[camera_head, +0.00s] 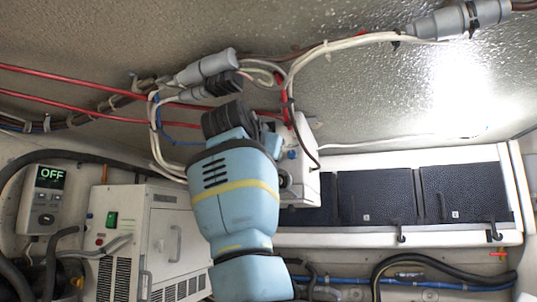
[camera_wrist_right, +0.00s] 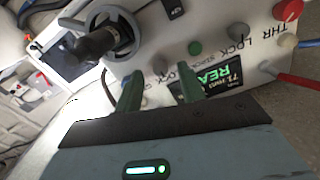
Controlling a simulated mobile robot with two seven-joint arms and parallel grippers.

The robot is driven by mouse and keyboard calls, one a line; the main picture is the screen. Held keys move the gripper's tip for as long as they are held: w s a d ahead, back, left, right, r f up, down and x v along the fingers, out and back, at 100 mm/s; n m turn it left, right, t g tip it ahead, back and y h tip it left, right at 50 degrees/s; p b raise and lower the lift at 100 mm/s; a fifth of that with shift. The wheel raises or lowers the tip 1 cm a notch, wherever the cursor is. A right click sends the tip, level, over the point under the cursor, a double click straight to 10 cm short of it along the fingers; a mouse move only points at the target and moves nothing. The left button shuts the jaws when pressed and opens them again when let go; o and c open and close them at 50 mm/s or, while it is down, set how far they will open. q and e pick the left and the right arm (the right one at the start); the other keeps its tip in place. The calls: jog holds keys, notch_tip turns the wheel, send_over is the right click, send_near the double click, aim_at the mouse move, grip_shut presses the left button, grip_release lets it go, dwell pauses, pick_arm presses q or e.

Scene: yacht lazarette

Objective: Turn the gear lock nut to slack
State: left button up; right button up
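The white control box (camera_head: 305,187) hangs at mid-height in the head view, partly behind my right arm. In the right wrist view its panel (camera_wrist_right: 262,62) fills the upper right, tilted, with printed labels including THR LOCK and a display (camera_wrist_right: 222,72) with green letters. A small grey knob (camera_wrist_right: 160,65), apparently the gear lock nut, sits under partly covered LOCK lettering. My right gripper (camera_wrist_right: 158,80) has its green fingers apart, one on each side of this knob; contact cannot be told. My left gripper is not in view.
A handwheel (camera_wrist_right: 110,28) is at left. Cables (camera_head: 160,140) run beside the box. A grey-white unit (camera_head: 140,240) and an OFF display (camera_head: 50,177) are at left.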

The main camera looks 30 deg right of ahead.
jog(key=shift+w+d, duration=0.4)
jog(key=shift+d, duration=0.1)
jog(key=shift+c, duration=0.3)
grip_shut()
